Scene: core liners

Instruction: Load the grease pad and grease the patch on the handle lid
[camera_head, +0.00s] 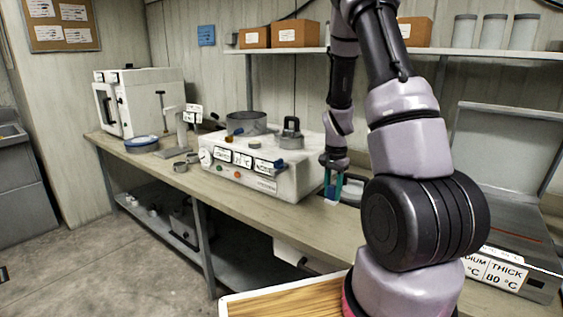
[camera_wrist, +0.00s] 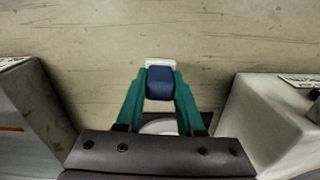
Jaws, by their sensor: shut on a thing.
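My gripper (camera_head: 333,190) points down over the bench between the white machine and the grey hotplate. Its teal fingers are shut on a small blue block with a white edge, which I take for the grease pad; the block (camera_wrist: 160,84) shows between the fingertips in the wrist view. Whether it touches the bench, I cannot tell. A pale round dish (camera_head: 352,191) sits right by the gripper, partly hidden by my arm. A grey lid with an upright dark handle (camera_head: 291,134) stands on the white machine (camera_head: 262,177). No grease patch can be made out on it.
A dark pan (camera_head: 246,122) is also on the white machine. A blue-rimmed dish (camera_head: 141,144) and small grey rings (camera_head: 181,166) lie on the bench to the left. The grey hotplate (camera_head: 516,262) is at right. A shelf (camera_head: 350,50) with boxes hangs above.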

